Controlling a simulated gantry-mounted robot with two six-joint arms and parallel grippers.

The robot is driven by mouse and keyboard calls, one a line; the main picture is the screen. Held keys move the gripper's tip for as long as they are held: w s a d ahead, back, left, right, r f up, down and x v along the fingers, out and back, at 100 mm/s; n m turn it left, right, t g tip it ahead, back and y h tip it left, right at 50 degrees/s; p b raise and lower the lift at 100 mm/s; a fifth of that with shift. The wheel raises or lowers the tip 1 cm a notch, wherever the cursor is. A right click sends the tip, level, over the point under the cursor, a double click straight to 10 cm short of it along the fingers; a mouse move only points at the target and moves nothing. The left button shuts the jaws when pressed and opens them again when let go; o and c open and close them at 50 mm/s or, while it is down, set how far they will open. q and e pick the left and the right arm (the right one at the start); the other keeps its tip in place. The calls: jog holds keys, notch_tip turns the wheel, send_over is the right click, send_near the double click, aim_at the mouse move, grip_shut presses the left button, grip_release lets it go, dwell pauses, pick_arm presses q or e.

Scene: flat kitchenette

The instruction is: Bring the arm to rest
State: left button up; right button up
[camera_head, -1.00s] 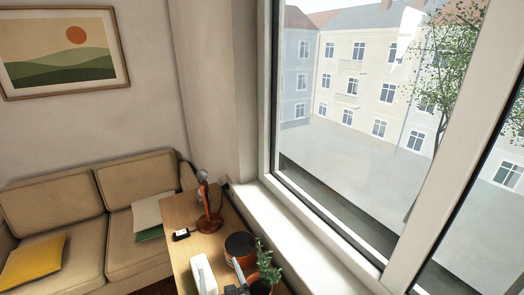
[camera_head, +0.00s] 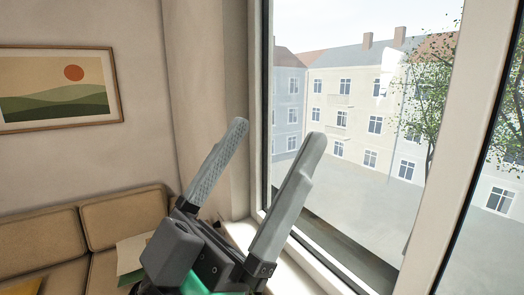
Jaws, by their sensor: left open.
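My left gripper (camera_head: 275,148) is raised in the lower middle of the head view, close to the camera. Its two grey fingers point up and to the right and stand apart, with nothing between them. It is in front of the window frame and the sill, and its body hides most of the area below. My right gripper does not show.
A tan sofa (camera_head: 122,216) stands at the lower left, with a light cushion (camera_head: 132,255) beside my gripper. A window sill (camera_head: 240,232) and large window are to the right. A framed picture (camera_head: 60,88) hangs on the wall. The side table is out of sight.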

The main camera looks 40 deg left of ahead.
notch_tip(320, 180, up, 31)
jog(key=p, duration=3.1)
